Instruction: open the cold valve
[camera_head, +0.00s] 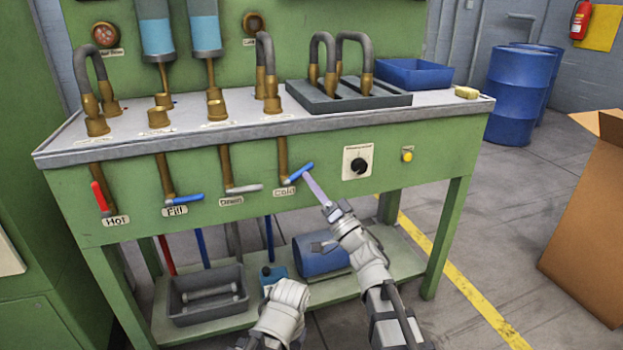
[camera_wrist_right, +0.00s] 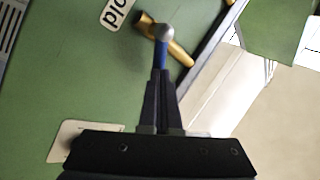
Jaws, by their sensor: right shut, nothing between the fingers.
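The cold valve's blue lever (camera_head: 299,173) sits at the lower end of a brass pipe, above the "Cold" label (camera_head: 284,191), and slants slightly up to the right. My right gripper (camera_head: 308,179) is shut and empty, its fingertips at the lever's free end. In the right wrist view the lever (camera_wrist_right: 161,55) shows just beyond the fingertips (camera_wrist_right: 161,74), with the brass pipe (camera_wrist_right: 172,42) behind. I cannot tell whether they touch. A pale part of my left arm (camera_head: 285,303) shows low in the middle; its fingers cannot be made out.
On the same green panel are the red hot lever (camera_head: 101,196), the blue fill lever (camera_head: 185,198), the grey drain lever (camera_head: 244,188) and a black knob (camera_head: 359,165). A grey bin (camera_head: 208,300) and a blue drum (camera_head: 322,256) occupy the lower shelf.

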